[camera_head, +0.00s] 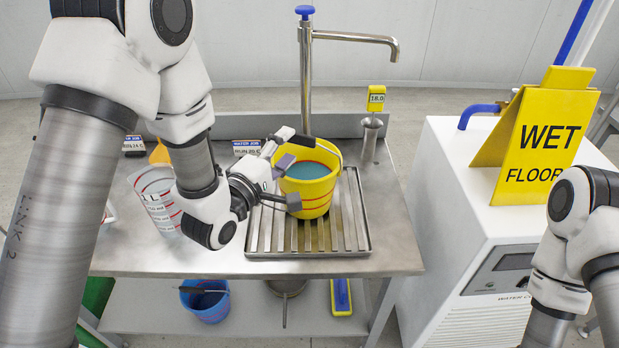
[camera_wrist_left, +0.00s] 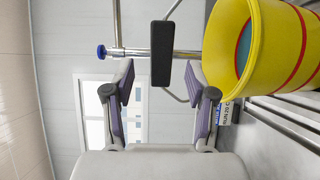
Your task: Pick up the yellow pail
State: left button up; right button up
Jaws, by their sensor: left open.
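The yellow pail (camera_head: 312,190) stands upright on the slatted drain grate (camera_head: 262,236) under the tap, with blue liquid inside and red bands around it. Its wire handle has a dark grip (camera_wrist_left: 161,53), which shows in the left wrist view ahead of the jaws, roughly midway between them. My left gripper (camera_head: 289,182) is open at the pail's left side, its fingers overlapping the pail in the head view. In the left wrist view the open left gripper (camera_wrist_left: 160,95) has nothing between its pads, and the pail (camera_wrist_left: 265,45) is at the right. My right gripper is not in view.
A steel tap (camera_head: 306,80) rises behind the pail. A clear jug (camera_head: 155,200) stands left on the steel bench (camera_head: 215,262). A white unit (camera_head: 450,190) with a yellow wet-floor sign (camera_head: 540,140) stands right. A blue bucket (camera_head: 207,303) is on the lower shelf.

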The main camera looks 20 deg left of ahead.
aim_at(293, 138)
pick_arm(q)
jog(key=x, duration=0.4)
jog(key=shift+a+f+p, duration=0.1)
jog(key=shift+a+p, duration=0.05)
jog(key=shift+p, duration=0.2)
jog(key=shift+s, duration=0.1)
grip_shut()
jog(key=shift+r, duration=0.2)
